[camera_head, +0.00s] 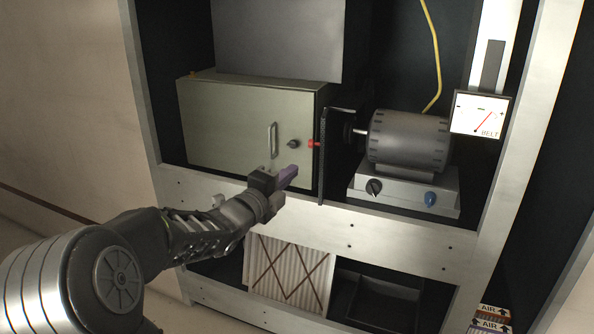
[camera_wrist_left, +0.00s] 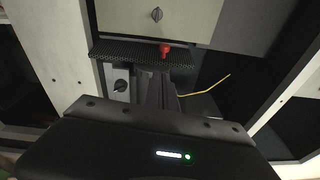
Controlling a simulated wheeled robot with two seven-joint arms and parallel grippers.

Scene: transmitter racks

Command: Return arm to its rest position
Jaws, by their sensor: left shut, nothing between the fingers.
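My left arm comes in from the lower left in the head view. Its gripper (camera_head: 286,177) is shut and empty, in front of the lower edge of the grey-green cabinet (camera_head: 232,130). I cannot tell whether it touches the cabinet. The cabinet has a vertical handle, a dark knob and a red knob (camera_head: 313,143) on its right side. In the left wrist view the shut fingers (camera_wrist_left: 157,92) point toward the rack, near the red knob (camera_wrist_left: 165,48) and a dark mesh guard (camera_wrist_left: 130,54). My right gripper is not in view.
A grey motor (camera_head: 410,140) on a base with a black knob and a blue knob stands right of the cabinet. A belt gauge (camera_head: 480,115) hangs on the right post. A pleated filter (camera_head: 290,275) sits below the pale crossbeam (camera_head: 340,232). Free room lies before the rack.

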